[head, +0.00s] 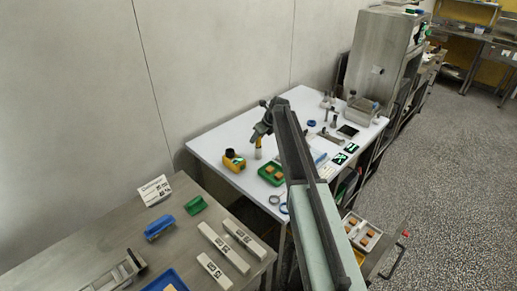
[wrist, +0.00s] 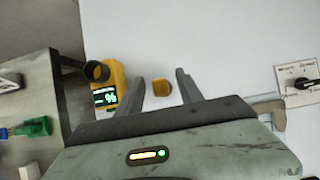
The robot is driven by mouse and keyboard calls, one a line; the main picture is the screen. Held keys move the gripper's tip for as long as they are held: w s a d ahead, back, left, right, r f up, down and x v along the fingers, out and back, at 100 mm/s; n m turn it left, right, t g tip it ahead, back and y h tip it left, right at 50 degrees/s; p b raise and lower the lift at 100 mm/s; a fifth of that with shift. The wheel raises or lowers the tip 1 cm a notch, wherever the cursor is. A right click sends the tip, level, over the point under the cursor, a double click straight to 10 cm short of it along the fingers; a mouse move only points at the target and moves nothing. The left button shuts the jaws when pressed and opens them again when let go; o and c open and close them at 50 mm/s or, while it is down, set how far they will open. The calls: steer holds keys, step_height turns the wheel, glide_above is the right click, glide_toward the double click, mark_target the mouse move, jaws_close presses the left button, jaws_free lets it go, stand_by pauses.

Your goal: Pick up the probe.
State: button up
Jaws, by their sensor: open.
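A small yellow piece (wrist: 162,90) shows between my open fingers in the wrist view; it appears to be the probe's end. In the head view a slim upright yellow piece with a pale lower part (head: 258,153) stands on the white table, just below my gripper (head: 262,128). My gripper also shows in the wrist view (wrist: 161,80), with one finger on each side of the yellow piece and gaps on both sides. A yellow meter (head: 234,161) with a lit "%" display stands to the left; it also shows in the wrist view (wrist: 108,88). My arm hides part of the table.
A green tray (head: 261,177) with tan pieces lies right of the meter. The white table (head: 213,146) backs onto a wall. A steel table (head: 118,243) at the left holds white blocks, a blue tool and a green tool.

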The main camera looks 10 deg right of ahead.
steer(key=shift+r, duration=0.15)
jaws_close()
steer(key=shift+d, duration=0.1)
